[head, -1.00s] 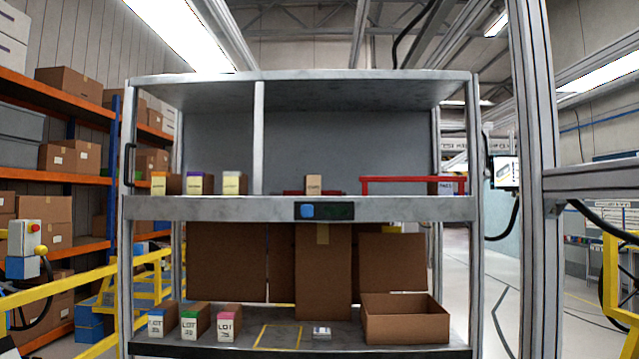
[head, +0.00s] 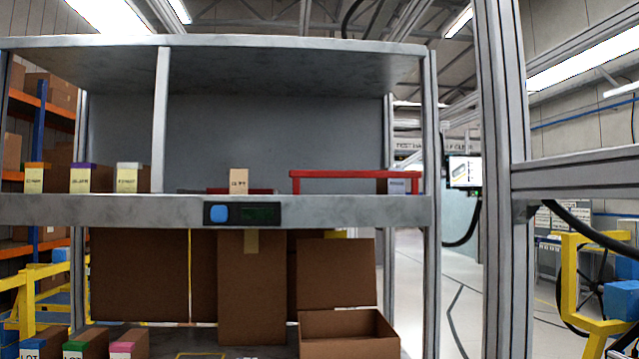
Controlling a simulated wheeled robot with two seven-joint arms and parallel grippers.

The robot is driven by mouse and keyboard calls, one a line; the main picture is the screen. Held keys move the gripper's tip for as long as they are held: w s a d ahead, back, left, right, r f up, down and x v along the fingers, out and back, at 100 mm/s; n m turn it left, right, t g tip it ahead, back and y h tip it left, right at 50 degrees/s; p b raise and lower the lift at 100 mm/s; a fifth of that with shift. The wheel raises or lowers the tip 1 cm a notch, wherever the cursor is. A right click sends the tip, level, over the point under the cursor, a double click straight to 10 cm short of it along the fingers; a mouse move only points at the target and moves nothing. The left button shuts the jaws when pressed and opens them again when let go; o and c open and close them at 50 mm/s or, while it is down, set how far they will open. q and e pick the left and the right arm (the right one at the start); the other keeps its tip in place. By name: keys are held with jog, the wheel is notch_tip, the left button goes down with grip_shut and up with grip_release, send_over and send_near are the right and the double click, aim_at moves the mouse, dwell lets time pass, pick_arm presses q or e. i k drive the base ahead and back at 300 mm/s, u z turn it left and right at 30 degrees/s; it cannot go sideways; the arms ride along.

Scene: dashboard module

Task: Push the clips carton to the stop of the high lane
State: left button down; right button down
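A small tan carton (head: 239,180) with a dark label, apparently the clips carton, stands upright on the upper shelf deck (head: 120,211), right of the divider. Its label is too small to read surely. A low dark red piece (head: 261,191) shows at its sides, partly hidden by it. To the right, a bright red frame (head: 340,174) stands on the same deck, with a labelled carton (head: 397,186) at its right end. I cannot tell which red part is the lane stop. Neither of my grippers is in view.
A white divider (head: 160,120) parts the upper bay from several labelled cartons (head: 82,178) at left. A blue-button panel (head: 219,213) is on the deck's front edge. Below are an open brown box (head: 348,335) and tall cardboard. A grey post (head: 500,180) rises at right.

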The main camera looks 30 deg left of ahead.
aim_at(238, 178)
jog(key=z, duration=0.1)
jog(key=i, duration=1.05)
jog(key=u, duration=0.95)
jog(key=i, duration=0.6)
jog(key=u, duration=0.65)
